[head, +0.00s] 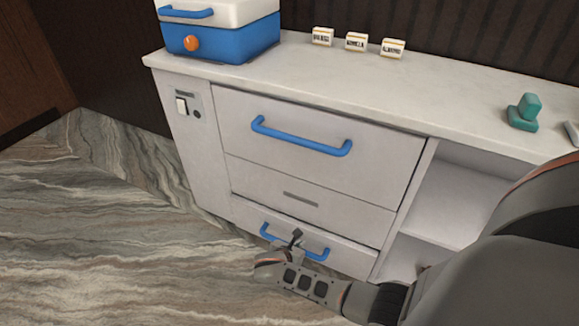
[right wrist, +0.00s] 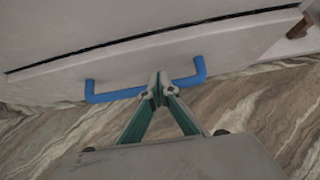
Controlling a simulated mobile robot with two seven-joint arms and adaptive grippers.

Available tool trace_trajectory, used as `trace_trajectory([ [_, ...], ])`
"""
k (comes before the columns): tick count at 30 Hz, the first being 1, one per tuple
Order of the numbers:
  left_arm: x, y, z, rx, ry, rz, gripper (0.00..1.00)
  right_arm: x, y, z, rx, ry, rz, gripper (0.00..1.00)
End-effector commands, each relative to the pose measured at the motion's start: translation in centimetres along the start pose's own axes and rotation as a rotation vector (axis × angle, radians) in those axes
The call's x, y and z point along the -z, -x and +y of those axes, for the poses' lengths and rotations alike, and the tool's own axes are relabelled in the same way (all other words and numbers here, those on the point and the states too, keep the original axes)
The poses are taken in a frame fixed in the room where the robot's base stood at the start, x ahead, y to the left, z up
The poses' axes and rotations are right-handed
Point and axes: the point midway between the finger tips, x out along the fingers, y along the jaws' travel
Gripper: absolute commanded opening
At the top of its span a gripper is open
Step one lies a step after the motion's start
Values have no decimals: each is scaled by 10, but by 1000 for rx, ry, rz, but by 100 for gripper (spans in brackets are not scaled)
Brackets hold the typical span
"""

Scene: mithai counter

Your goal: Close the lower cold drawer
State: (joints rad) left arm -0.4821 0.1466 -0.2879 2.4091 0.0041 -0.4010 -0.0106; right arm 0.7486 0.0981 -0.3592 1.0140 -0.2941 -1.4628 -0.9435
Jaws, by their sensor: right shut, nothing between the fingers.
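The lower cold drawer (head: 347,257) is low in the white counter, with a blue bar handle (head: 320,256). It looks close to flush in the head view. In the right wrist view, a narrow dark gap runs along the top of its front (right wrist: 55,77); how far it stands out is hard to tell. My right gripper (head: 297,240) is shut and empty at the middle of the handle. In the right wrist view its fingertips (right wrist: 160,90) overlap the handle (right wrist: 112,96); contact is unclear. My left gripper is out of view.
The larger upper drawer (head: 300,165) looks shut. Open shelves (head: 455,205) are to its right. On the countertop (head: 330,75) stand a blue and white box (head: 225,40), small label blocks (head: 356,42) and a teal object (head: 525,112). The marbled floor (head: 120,230) in front is clear.

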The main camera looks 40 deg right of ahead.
Motion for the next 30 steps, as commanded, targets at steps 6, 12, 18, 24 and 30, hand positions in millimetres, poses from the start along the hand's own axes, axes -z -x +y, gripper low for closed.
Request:
trace_trajectory([
  [6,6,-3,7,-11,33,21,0,-15,-28,-2,2,2,0,0],
  [12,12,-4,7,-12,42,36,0,-25,-36,0,0,0,1,0],
  [18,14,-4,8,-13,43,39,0,-28,-36,1,-2,-1,0,0],
  [24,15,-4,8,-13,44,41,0,-29,-38,1,-1,-1,-1,0],
  [30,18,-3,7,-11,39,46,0,-49,-55,1,0,-2,-6,0],
])
